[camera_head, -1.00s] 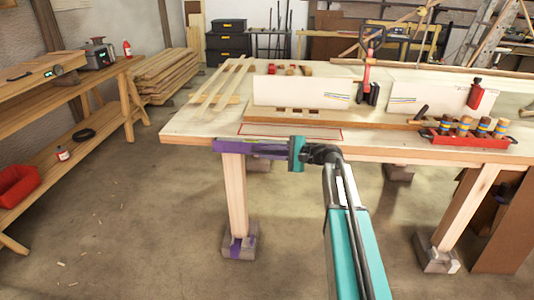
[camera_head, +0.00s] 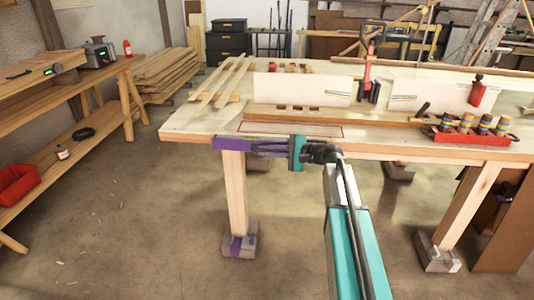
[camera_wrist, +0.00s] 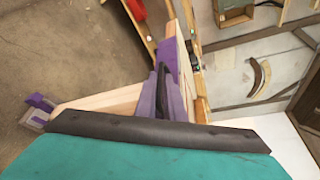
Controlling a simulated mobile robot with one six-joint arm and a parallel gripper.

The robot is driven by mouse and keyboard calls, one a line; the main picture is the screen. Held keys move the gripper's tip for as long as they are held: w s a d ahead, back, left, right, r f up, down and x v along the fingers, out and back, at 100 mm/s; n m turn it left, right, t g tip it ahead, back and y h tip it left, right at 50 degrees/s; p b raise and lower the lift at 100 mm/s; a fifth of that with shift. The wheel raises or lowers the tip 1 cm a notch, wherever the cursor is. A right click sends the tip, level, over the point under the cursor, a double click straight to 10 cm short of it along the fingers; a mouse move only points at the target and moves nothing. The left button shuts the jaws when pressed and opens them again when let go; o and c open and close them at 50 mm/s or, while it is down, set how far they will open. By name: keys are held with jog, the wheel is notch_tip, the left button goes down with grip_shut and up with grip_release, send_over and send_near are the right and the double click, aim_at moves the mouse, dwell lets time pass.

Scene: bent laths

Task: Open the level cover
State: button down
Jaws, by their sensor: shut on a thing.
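A purple piece (camera_head: 226,143), perhaps the level cover, sits at the near table edge above the front left leg. It also shows in the wrist view (camera_wrist: 169,58), just beyond the fingertips. My gripper (camera_head: 250,145) has purple fingers and a teal body and reaches left along the table edge. In the wrist view the fingers (camera_wrist: 162,88) are close together with a dark strip between them. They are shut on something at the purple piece. The exact contact is hidden. A small yellow-green mark shows along the top of the purple part; I cannot tell whether it is the level.
The worktable (camera_head: 190,126) carries white boards, a red clamp (camera_head: 368,60) and a red tray (camera_head: 470,140) of rollers. Its front left leg (camera_head: 235,195) stands below my gripper. A side bench (camera_head: 110,78) is at the left.

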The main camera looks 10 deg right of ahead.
jog(key=f+n+b, duration=0.1)
jog(key=n+b, duration=0.1)
jog(key=b, duration=0.3)
jog(key=s+f+n+t+y+b, duration=0.1)
jog(key=n+b, duration=0.2)
jog(key=b, duration=0.3)
jog(key=s+f+n+t+y+b, duration=0.1)
jog(key=n+b, duration=0.1)
jog(key=b, duration=0.3)
jog(key=shift+a+f+n+b, duration=0.25)
jog(key=shift+n+b, duration=0.05)
jog(key=shift+b, duration=0.1)
jog(key=shift+n+b, duration=0.3)
jog(key=shift+b, duration=0.15)
jog(key=c, duration=2.2)
grip_release()
jog(key=p+v, duration=0.1)
jog(key=v, duration=0.6)
jog(key=p+v, duration=0.1)
jog(key=v, duration=0.5)
jog(key=shift+s+d+f, duration=0.25)
